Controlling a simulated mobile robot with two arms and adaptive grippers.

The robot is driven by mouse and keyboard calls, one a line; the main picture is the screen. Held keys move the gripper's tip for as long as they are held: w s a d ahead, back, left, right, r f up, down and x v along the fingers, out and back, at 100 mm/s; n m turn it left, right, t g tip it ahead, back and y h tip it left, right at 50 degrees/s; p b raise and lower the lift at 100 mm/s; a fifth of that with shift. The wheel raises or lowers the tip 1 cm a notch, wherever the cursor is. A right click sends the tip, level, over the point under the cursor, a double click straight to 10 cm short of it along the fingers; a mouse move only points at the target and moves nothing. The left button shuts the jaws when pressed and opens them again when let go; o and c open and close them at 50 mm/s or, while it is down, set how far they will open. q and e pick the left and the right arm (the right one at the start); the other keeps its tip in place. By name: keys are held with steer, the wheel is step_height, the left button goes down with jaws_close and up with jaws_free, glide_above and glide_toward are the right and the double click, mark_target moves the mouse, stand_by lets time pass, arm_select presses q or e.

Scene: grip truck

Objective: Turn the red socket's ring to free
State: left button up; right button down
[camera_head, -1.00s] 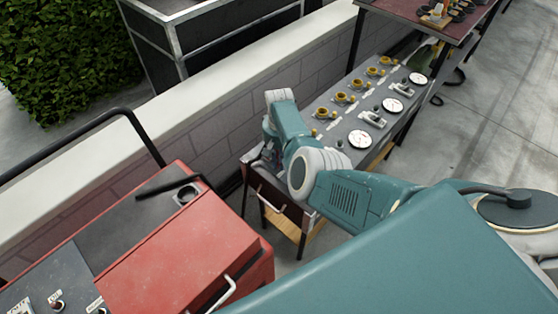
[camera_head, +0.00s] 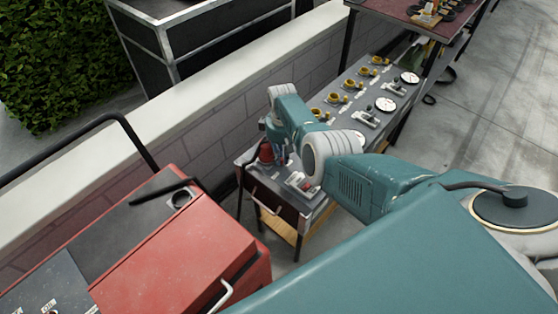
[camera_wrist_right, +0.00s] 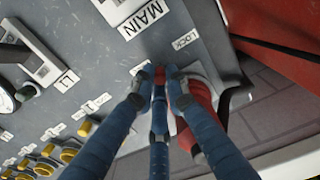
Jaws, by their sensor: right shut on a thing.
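The red socket (camera_head: 266,154) stands at the near left end of the grey panel (camera_head: 354,84), partly hidden by my right arm in the head view. In the right wrist view, red parts of the socket (camera_wrist_right: 204,92) show beside and between the blue fingers. My right gripper (camera_wrist_right: 163,77) is shut on the socket's ring, whose outline is mostly hidden by the fingers. The LOCK label (camera_wrist_right: 185,40) is just beyond the fingertips, to the right. I cannot read a FREE label. My left gripper is out of view.
A MAIN label (camera_wrist_right: 143,18) and switch lie close to the fingers. Yellow sockets (camera_head: 333,98) and white dials (camera_head: 385,104) line the panel. A low wall (camera_head: 200,92) runs behind it. A red cart (camera_head: 185,250) stands at left. Open floor lies to the right.

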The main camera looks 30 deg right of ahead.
steer(key=shift+w+d+n+b, duration=0.25)
steer(key=shift+n+b, duration=0.05)
steer(key=shift+n, duration=0.3)
steer(key=shift+w+d+n+b, duration=0.2)
steer(key=shift+d+n+b, duration=0.05)
steer(key=shift+n, duration=0.35)
steer(key=shift+r, duration=0.1)
steer(key=c, duration=1.7)
jaws_free()
steer(key=shift+c, duration=0.2)
step_height(320, 180, up, 12)
